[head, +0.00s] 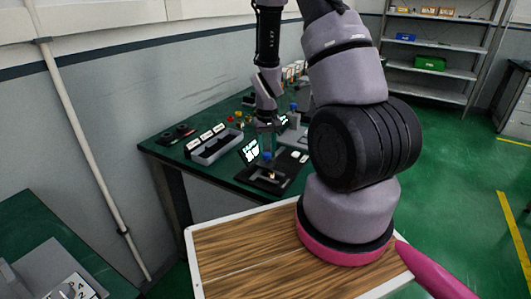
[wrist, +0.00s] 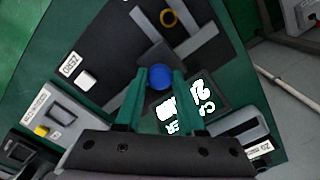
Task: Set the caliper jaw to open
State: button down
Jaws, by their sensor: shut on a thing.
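The caliper station (wrist: 221,48) is a dark plate with grey bars in the wrist view; it also shows on the green bench in the head view (head: 258,180). A round blue knob (wrist: 160,76) sits at the near end of a dark slider block. A small gold ring (wrist: 169,17) lies beyond it, near the grey jaw bars (wrist: 186,42). My gripper (wrist: 161,75) has its green fingers on both sides of the blue knob and is shut on it. In the head view my gripper (head: 267,150) is small and above the station. Contact points are partly hidden.
A white ZERO button (wrist: 86,80) is at the left. A grey bin with labelled cards (head: 213,146) and bottles (head: 294,112) stand on the bench (head: 160,147). Shelves (head: 438,45) stand at the back right.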

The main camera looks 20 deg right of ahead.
jog(key=shift+w+d, duration=1.05)
jog(key=shift+d, duration=0.3)
jog(key=c, duration=0.5)
grip_release()
notch_tip(320, 180, up, 11)
jog(key=shift+f, duration=0.1)
jog(key=s+a+r+m+t+y, duration=0.1)
jog(key=s+a+r+t, duration=0.15)
jog(key=r, duration=0.65)
jog(key=s+a+r+t, duration=0.1)
jog(key=s+r, duration=0.2)
jog(key=r, duration=0.5)
jog(key=s+a+r+m+t+y, duration=0.1)
jog(key=s+a+r+t, duration=0.2)
jog(key=s+r, duration=0.8)
jog(key=shift+s+a+r+m+t, duration=0.3)
jog(key=shift+s+a+m+t, duration=0.1)
jog(key=shift+s+a, duration=0.25)
